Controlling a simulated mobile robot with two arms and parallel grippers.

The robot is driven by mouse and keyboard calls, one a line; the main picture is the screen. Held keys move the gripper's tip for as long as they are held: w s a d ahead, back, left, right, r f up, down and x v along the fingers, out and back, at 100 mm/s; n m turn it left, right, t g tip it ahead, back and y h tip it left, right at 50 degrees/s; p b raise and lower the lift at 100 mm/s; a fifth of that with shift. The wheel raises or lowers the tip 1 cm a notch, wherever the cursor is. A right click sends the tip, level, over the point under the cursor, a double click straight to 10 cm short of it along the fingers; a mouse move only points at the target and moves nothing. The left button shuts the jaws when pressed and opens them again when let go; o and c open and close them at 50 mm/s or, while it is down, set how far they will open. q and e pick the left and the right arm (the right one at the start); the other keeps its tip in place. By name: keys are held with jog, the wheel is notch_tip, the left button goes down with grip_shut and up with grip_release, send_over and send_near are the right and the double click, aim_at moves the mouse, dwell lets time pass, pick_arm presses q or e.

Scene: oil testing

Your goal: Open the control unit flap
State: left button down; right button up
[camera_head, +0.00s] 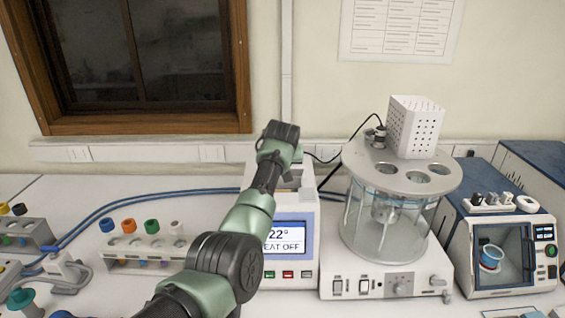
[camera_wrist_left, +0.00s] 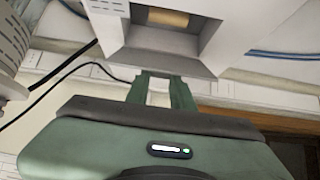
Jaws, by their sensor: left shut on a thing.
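The control unit (camera_head: 306,197) is a white box in the middle of the bench in the head view, with a lit display reading 22° and HEAT OFF. In the left wrist view the unit (camera_wrist_left: 232,22) fills the top, with a recess holding a brownish part (camera_wrist_left: 168,18). A grey sloping panel, seemingly the flap (camera_wrist_left: 165,61), borders this recess. My left gripper (camera_wrist_left: 161,84) has its two green fingers at the edge of that panel and is shut on it. In the head view my left arm hides the fingertips and part of the unit. My right gripper is not in view.
A glass bath with a round metal lid (camera_head: 366,172) stands close on the right. A blue and white device (camera_head: 471,236) stands further right. A rack with coloured caps (camera_head: 115,252) is at left. A black cable and blue hoses run behind the unit.

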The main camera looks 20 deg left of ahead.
pick_arm(q)
jog(key=shift+f, duration=0.1)
jog(key=c, duration=1.4)
grip_release()
jog(key=shift+o, duration=1)
jog(key=shift+w, duration=0.1)
jog(key=b+v, duration=0.3)
jog(key=v, duration=0.4)
jog(key=shift+s+r, duration=0.2)
jog(key=shift+s, duration=0.1)
